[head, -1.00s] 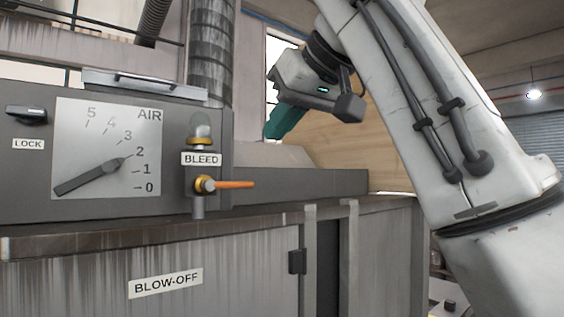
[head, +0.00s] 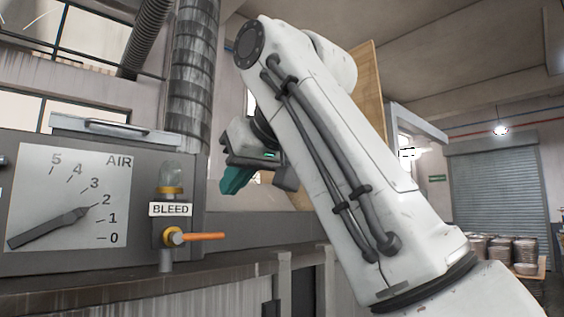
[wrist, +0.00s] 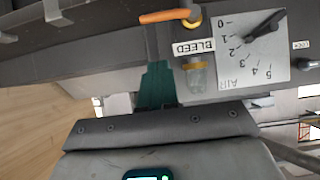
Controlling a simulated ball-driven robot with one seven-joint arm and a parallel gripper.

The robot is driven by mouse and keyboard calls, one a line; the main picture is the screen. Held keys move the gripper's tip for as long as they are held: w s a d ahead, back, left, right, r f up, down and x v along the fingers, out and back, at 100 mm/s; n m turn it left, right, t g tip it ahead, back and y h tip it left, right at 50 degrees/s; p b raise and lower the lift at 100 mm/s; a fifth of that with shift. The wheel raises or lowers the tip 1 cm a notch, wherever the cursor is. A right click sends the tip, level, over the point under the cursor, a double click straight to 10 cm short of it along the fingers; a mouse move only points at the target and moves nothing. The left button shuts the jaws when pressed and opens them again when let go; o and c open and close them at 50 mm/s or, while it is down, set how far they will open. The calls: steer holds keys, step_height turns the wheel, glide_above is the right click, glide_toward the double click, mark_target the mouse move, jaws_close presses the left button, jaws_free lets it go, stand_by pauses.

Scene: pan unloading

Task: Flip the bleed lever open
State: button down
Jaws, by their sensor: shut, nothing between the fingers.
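The orange bleed lever (head: 203,237) sticks out level to the right from its brass valve (head: 173,238), under the BLEED label (head: 171,209) on the grey panel. In the wrist view, which is upside down, the lever (wrist: 165,16) shows at the top, with the valve at its right end. My gripper (head: 235,180) has teal fingers, and they are shut and empty. In the head view it appears above and right of the lever. In the wrist view its fingertips (wrist: 157,66) point toward the lever, with a visible gap between. My arm hides part of the gripper in the head view.
The AIR dial (head: 62,190) is left of the valve, its pointer near 2. A clear-domed lamp (head: 170,178) stands above the BLEED label. A ribbed duct (head: 193,80) rises behind the panel. Stacked pans (head: 510,251) and a roller door (head: 502,195) are at the far right.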

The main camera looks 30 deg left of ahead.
mark_target(202, 237)
steer(key=w+a+f+p, duration=0.1)
steer(key=a+f, duration=0.3)
steer(key=f, duration=0.2)
steer(key=shift+w+p, duration=0.4)
steer(key=shift+s+f+b, duration=0.15)
steer(key=shift+f+b, duration=0.1)
steer(key=shift+b, duration=0.15)
